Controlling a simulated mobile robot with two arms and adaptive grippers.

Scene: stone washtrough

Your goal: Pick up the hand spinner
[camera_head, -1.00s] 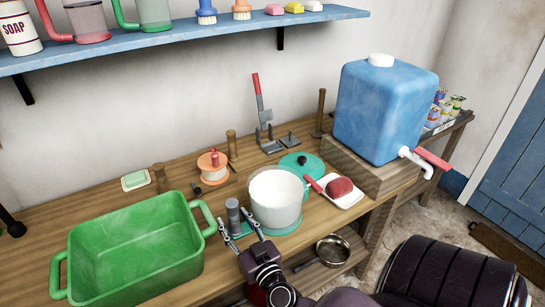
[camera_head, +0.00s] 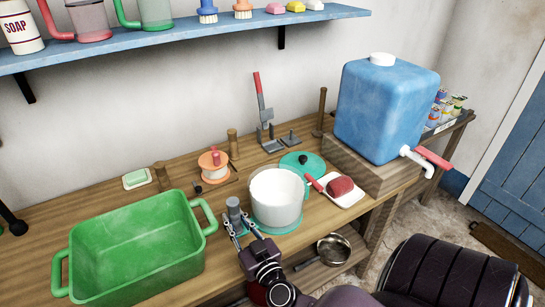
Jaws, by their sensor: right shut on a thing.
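What looks like the hand spinner (camera_head: 276,205) is a round white tub with a teal base, standing upright on the wooden bench. A grey upright post (camera_head: 233,209) stands at its left, apparently joined to the teal base. My right gripper (camera_head: 239,224) reaches in from below, and its fingers are shut around the post. The post's lower end is partly hidden by the fingers. A teal lid (camera_head: 298,161) with a black knob lies behind the tub. My left gripper is not in view.
A green basin (camera_head: 90,240) stands at the left. A white dish (camera_head: 350,199) with a red item is close right of the tub. A blue water tank (camera_head: 385,110) stands farther right. An orange-topped device (camera_head: 213,158) is behind the post. A metal pan (camera_head: 334,249) sits below.

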